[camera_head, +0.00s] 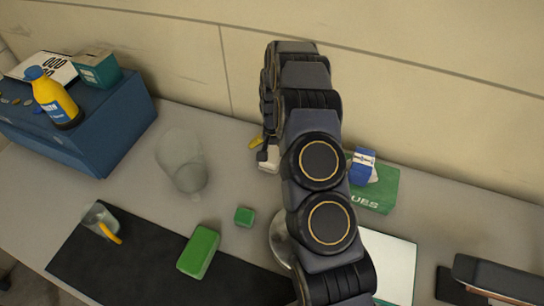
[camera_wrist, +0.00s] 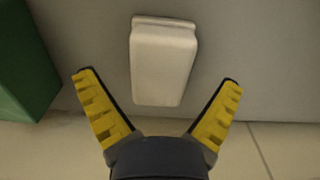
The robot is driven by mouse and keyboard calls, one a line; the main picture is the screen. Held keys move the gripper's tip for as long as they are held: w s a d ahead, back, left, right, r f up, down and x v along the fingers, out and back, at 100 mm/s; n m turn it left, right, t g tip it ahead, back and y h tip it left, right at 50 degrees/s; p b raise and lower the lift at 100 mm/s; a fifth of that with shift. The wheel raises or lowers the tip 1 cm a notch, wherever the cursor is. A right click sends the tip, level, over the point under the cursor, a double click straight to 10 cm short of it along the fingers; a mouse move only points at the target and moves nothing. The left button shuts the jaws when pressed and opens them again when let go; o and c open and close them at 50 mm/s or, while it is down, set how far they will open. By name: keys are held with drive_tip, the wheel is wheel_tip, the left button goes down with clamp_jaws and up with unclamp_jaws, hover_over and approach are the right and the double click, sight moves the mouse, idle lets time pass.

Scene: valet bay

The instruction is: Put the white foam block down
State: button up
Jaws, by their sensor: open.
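The white foam block (camera_wrist: 163,62) is in the upper middle of the wrist view, pale and longish, apparently resting on the grey counter. My gripper (camera_wrist: 158,80) is open, its yellow-padded fingers spread apart, one to each side of the block's lower part. Gaps show between the block and both fingers. In the head view, a small part of the white block (camera_head: 268,158) shows beside my gripper (camera_head: 261,148), close to the wall. My arm hides most of both there.
A green tissue box (camera_head: 372,188) with a blue-and-white pack on it stands right of my arm. A clear vessel (camera_head: 180,160) stands to the left. A green block (camera_head: 199,252) lies on the black mat (camera_head: 120,262). A blue case (camera_head: 95,125) carries a yellow bottle (camera_head: 52,98).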

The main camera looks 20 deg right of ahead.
wheel_tip(320, 180, up, 9)
drive_tip(key=shift+r, duration=0.1)
wheel_tip(320, 180, up, 8)
drive_tip(key=n, duration=0.2)
hover_over(272, 152)
drive_tip(key=s+a, duration=0.5)
drive_tip(key=s+a+r+n, duration=0.3)
drive_tip(key=s+a+r, duration=0.1)
drive_tip(key=s+r, duration=0.4)
drive_tip(key=s+a+r+n+g, duration=0.1)
drive_tip(key=s+n, duration=0.1)
drive_tip(key=s, duration=0.8)
drive_tip(key=s+a+r+n, duration=0.1)
drive_tip(key=s+a+r, duration=0.1)
drive_tip(key=s, duration=0.8)
drive_tip(key=shift+s+n+g, duration=0.25)
drive_tip(key=shift+n+g, duration=0.15)
